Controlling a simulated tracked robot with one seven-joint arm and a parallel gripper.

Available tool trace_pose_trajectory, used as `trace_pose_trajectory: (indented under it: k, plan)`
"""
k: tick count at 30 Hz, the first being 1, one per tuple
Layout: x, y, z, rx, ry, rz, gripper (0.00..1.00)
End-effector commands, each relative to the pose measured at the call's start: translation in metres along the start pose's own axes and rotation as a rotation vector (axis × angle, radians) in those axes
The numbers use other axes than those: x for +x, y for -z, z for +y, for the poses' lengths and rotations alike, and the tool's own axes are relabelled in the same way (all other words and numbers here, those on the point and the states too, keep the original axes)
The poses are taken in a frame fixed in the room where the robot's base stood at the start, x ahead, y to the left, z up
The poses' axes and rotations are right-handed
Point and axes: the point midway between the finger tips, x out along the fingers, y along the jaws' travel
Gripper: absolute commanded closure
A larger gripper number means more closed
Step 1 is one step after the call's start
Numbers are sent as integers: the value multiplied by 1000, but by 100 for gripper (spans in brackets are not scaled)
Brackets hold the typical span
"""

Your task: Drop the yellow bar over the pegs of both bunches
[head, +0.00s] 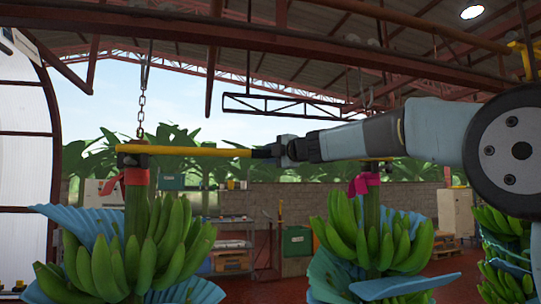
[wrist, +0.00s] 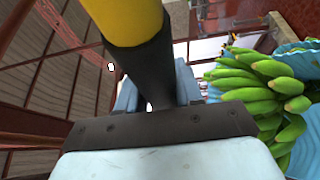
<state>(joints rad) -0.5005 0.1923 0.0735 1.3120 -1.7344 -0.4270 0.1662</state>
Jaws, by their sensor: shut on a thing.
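The yellow bar (head: 200,151) is roughly level, with its left part at the top of the left bunch (head: 135,250). My gripper (head: 268,152) is shut on the bar's black section, which fills the gap between the fingers in the wrist view (wrist: 150,80). The left bunch hangs from a chain and has a red ribbon on its stem. The right bunch (head: 372,240) has a pink ribbon, and my arm crosses in front of its top. I cannot make out the pegs, or whether the bar touches or sits over either one.
The hanging chain (head: 141,110) rises above the left bunch. Blue plastic sheets (head: 85,222) wrap the bunches. More bananas (head: 500,225) hang at the far right. Red roof beams (head: 250,40) run overhead. A block wall (head: 300,205) and shelving (head: 235,235) stand behind.

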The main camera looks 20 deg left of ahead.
Motion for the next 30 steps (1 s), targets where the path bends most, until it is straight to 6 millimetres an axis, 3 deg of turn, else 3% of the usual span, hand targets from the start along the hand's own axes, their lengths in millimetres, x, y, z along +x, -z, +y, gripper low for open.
trace_pose_trajectory:
  k: [18,19,28,30]
  plan:
    - [0,0,-9,0,-1,0,100]
    - [0,0,-9,0,-1,0,64]
    - [0,0,-9,-1,-1,0,35]
    - [0,0,-9,-1,-1,0,35]
